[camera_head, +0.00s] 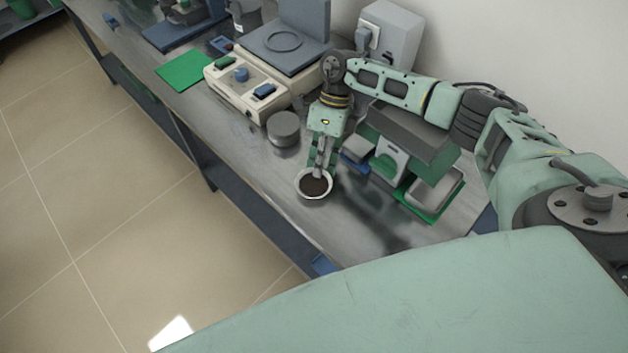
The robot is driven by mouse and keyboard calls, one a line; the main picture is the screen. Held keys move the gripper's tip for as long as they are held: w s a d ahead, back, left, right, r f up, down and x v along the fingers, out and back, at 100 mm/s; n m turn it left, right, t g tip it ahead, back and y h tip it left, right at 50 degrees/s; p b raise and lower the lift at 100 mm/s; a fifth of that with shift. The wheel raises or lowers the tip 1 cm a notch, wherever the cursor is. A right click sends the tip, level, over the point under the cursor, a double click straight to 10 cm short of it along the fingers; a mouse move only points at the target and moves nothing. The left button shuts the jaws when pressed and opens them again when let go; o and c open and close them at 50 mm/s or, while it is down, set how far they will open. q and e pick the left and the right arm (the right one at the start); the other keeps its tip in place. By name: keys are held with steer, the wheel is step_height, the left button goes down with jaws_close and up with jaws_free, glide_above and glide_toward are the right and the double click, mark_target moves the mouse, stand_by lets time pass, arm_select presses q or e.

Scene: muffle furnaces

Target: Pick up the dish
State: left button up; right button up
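The dish (314,196) is a small white round bowl with a dark brown inside. It is at the front edge of the grey metal bench (340,222). My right gripper (320,172) points down at the dish, with its fingertips at the dish's far rim. The fingers look close together, but the view is too small to tell whether they are shut on the rim. I cannot tell whether the dish rests on the bench or is slightly raised. My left gripper is not in view.
A grey cylinder (284,127) stands left of my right gripper. A beige device with a grey plate (247,92) is behind it. A green and grey device (412,150) is close on the right. A green mat (185,69) lies farther left. Bare bench lies in front.

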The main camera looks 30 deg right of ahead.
steer(key=shift+f, duration=0.2)
jaws_close()
steer(key=shift+r, duration=0.15)
step_height(320, 180, up, 10)
steer(key=b, duration=0.2)
stand_by(0.3)
stand_by(0.5)
